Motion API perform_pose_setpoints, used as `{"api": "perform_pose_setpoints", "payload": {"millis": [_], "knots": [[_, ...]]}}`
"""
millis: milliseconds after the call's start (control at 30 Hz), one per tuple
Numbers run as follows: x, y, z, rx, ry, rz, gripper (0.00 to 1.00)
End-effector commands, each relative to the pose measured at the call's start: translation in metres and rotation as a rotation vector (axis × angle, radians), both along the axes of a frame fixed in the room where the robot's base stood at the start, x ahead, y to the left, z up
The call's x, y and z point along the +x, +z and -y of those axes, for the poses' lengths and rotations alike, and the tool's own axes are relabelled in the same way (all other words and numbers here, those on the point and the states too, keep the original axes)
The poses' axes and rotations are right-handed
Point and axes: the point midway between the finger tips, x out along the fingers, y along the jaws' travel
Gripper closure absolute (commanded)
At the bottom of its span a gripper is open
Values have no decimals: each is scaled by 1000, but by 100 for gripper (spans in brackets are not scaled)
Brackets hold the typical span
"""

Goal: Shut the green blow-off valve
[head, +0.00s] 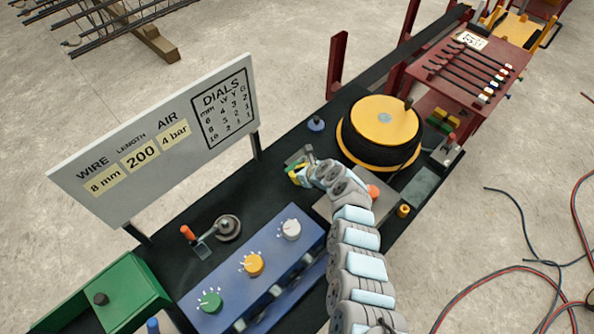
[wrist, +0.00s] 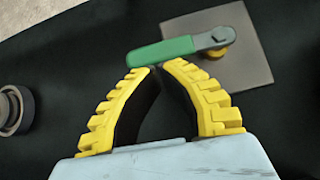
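The blow-off valve's green lever (wrist: 163,52) lies nearly crosswise in the wrist view. Its grey pivot end (wrist: 217,38) sits over a brass fitting on a grey plate (wrist: 238,62). My gripper (wrist: 159,69) has its yellow fingers drawn together at the tips, with only a thin dark gap. The tips are at the lever's near edge, toward its free end; whether they touch it is unclear. Nothing shows between the fingers. In the head view my gripper (head: 299,174) is low over the bench, beside the small plate (head: 298,157), and largely hides the valve.
A yellow-topped drum (head: 381,118) stands right of my gripper. A blue panel with dials (head: 254,264) and an orange-handled lever (head: 188,233) are nearer. A sign board (head: 155,145) rises at the bench's left edge. A round grey fitting (wrist: 14,110) is left in the wrist view.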

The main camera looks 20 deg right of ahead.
Motion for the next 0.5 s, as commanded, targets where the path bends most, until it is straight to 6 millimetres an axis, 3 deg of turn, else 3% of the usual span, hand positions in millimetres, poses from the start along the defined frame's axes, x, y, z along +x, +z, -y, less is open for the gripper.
{"api": "perform_pose_setpoints", "payload": {"millis": [500], "knots": [[-4,9,0,1,1,2,100]]}}
